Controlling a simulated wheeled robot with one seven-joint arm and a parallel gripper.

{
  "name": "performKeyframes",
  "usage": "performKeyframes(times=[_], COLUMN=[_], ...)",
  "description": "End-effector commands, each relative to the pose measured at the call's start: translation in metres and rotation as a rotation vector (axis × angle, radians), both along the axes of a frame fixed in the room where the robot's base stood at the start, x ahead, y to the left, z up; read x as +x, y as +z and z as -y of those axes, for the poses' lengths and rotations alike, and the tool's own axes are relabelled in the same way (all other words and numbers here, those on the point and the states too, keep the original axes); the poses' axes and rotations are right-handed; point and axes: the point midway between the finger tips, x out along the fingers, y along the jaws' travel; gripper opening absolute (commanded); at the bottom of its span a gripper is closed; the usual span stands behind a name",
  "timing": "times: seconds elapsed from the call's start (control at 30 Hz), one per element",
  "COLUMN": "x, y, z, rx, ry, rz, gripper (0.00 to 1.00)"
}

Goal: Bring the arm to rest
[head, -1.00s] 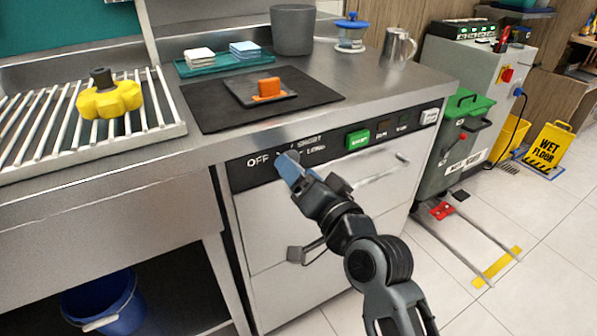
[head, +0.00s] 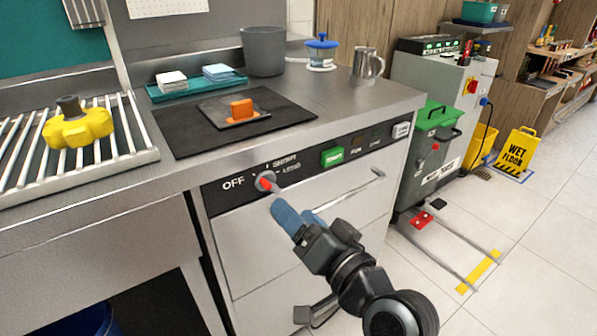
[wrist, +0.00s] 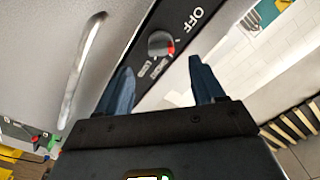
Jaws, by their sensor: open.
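My gripper (head: 285,217) is in front of the steel appliance's front panel, a little below and right of the rotary knob (head: 265,181). In the wrist view my gripper (wrist: 160,88) shows two blue fingers spread apart with nothing between them. The grey knob with a red mark (wrist: 161,44) shows beyond the fingertips, apart from them. The panel carries the word OFF to the left of the knob in the head view. The red mark points away from OFF, toward the other lettering. My arm reaches in from the lower right.
The counter holds a black mat (head: 185,140) with an orange item (head: 242,108), a grey bin (head: 263,52), a juicer (head: 321,52) and a metal jug (head: 367,65). A drawer handle (head: 350,190) juts out near my gripper. Open floor (head: 530,240) lies to the right.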

Motion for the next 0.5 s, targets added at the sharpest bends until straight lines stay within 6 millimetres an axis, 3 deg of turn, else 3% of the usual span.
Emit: performKeyframes(times=[0.13, 0.23, 0.5], x=[-0.006, -0.023, -0.107], y=[-0.008, -0.026, -0.084], z=[0.006, 0.021, 0.086], rx=[-0.008, -0.032, -0.166], ry=[-0.016, -0.059, -0.232], rz=[-0.005, -0.015, -0.042], gripper=[0.68, 0.68, 0.68])
